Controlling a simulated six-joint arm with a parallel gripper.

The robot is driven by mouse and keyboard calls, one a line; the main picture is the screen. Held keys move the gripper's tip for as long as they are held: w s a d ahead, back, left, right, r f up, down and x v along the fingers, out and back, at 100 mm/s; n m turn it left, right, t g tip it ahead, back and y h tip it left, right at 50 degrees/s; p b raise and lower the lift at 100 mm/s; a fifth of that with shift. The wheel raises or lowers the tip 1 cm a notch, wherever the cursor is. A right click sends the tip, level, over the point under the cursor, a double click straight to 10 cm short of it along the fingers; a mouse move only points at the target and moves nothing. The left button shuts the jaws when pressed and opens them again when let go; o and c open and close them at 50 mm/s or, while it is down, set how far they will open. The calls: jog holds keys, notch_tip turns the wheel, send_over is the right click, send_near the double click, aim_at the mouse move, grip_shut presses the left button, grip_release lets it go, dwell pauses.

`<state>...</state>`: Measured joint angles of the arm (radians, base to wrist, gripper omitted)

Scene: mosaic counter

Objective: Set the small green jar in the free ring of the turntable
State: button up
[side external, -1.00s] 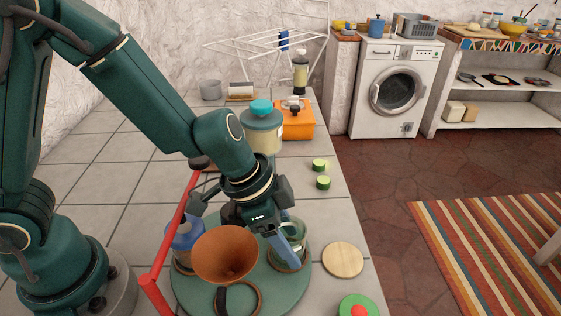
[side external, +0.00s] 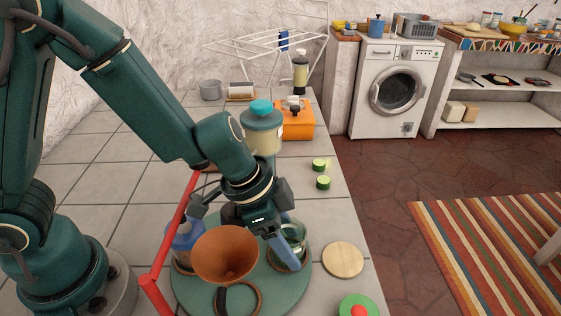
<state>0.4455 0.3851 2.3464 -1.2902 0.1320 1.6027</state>
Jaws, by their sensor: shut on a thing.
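The small green jar (side external: 299,232) is clear, greenish glass at the right side of the round green turntable (side external: 200,300). A brown ring (side external: 275,266) shows around the jar's foot; I cannot tell whether the jar rests on the turntable or hangs just above it. My gripper (side external: 284,243) reaches down from the left and is shut on the jar, with one blue-grey finger in front of it. The other finger is hidden. The jar looks about upright.
On the turntable, a brown funnel (side external: 226,256) stands close left of my gripper, and a blue bottle (side external: 187,240) is farther left. A red bar (side external: 172,235) slants past them. A wooden disc (side external: 343,260) lies to the right. A teal-lidded jar (side external: 261,130) stands behind.

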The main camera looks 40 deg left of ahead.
jog(key=o, duration=1.5)
jog(key=shift+o, duration=0.2)
jog(key=shift+n+t+h, duration=0.4)
jog(key=shift+n+h, duration=0.2)
jog(key=shift+n, duration=0.2)
notch_tip(320, 180, up, 6)
jog(key=shift+s+d+f, duration=0.1)
jog(key=shift+s+d, duration=0.05)
jog(key=s+a+r+n, duration=0.1)
jog(key=s+a+r, duration=0.1)
jog(key=s+a+r+n+t, duration=0.1)
jog(key=s+a+r+n, duration=0.1)
jog(key=r, duration=0.1)
jog(key=s+a+r+n+y, duration=0.1)
jog(key=s+a+r, duration=0.1)
jog(key=shift+s+r+n, duration=0.2)
jog(key=shift+r+n, duration=0.1)
jog(key=shift+r, duration=0.05)
jog(key=s+a+n+y, duration=0.1)
jog(key=a, duration=0.1)
jog(key=s+a+n+y, duration=0.1)
jog(key=s+a, duration=0.1)
jog(key=a, duration=0.1)
jog(key=s+a+y, duration=0.1)
jog(key=a, duration=0.1)
jog(key=shift+s+a+f+n+t, duration=0.2)
jog(key=shift+s+a+n+t, duration=0.1)
jog(key=shift+s+n, duration=0.1)
